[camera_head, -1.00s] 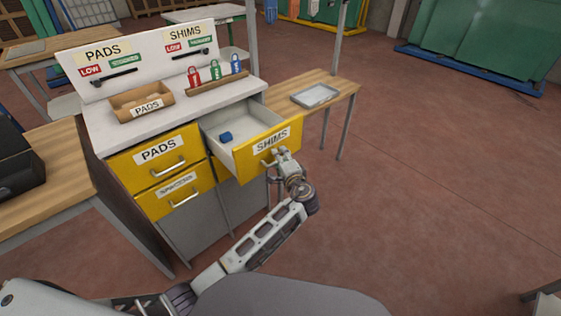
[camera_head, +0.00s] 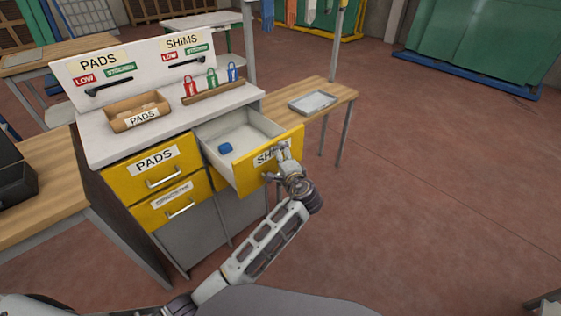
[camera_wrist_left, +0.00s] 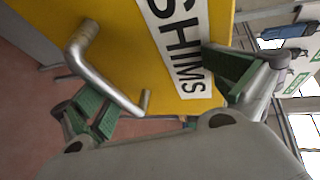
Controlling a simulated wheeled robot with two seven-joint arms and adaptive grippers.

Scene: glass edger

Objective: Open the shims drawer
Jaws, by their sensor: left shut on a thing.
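The yellow shims drawer (camera_head: 252,174) stands pulled out of the cabinet's upper right, its light grey inside (camera_head: 240,138) showing. A small blue object (camera_head: 225,148) lies in it. My left gripper (camera_head: 282,158) is at the drawer's front and covers part of the SHIMS label. The gripper is shut on this handle; the exact contact is hard to see. My right gripper is not in view.
The closed PADS drawer (camera_head: 152,172) and another closed yellow drawer (camera_head: 172,206) are on the left. A pads bin (camera_head: 139,108) and red, green and blue tags stand on top. A side table with a grey tray (camera_head: 312,102) stands behind.

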